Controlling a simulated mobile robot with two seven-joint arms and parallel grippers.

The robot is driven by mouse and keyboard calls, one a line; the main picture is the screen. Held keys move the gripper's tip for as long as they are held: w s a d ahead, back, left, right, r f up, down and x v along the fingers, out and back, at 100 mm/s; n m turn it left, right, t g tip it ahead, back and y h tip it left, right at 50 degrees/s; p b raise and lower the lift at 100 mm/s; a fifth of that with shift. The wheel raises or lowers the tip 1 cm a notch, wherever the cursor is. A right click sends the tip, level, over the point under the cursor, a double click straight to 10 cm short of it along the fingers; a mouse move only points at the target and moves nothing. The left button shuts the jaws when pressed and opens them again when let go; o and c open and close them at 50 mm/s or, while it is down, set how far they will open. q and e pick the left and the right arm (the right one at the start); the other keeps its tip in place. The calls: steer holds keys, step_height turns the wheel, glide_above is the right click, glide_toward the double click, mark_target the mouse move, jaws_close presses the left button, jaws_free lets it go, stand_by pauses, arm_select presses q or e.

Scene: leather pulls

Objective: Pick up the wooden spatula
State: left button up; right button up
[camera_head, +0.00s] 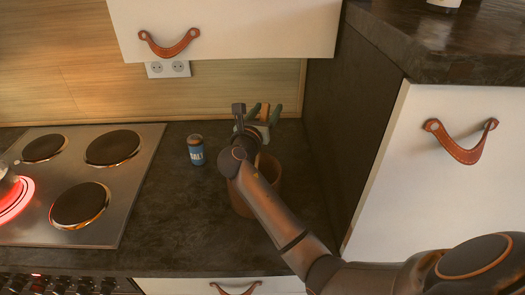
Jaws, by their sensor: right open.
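No wooden spatula can be made out; my right arm hides much of this corner. A brown round pot (272,168) stands on the dark counter, largely behind my right forearm. My right gripper (264,113) is open and points away from me, toward the back wall. It appears above and beyond the pot in the picture. I see nothing clearly between its greenish fingertips. My left gripper is not in view.
A blue salt shaker (196,151) stands left of the pot. A steel hob (122,172) with a red-glowing burner (14,203) is at left. A dark side panel (340,120) bounds the right. A white upper cabinet (240,30) hangs above.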

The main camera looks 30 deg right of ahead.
steer(key=shift+w+d, duration=0.15)
steer(key=shift+d, duration=0.05)
jaws_close()
stand_by(0.6)
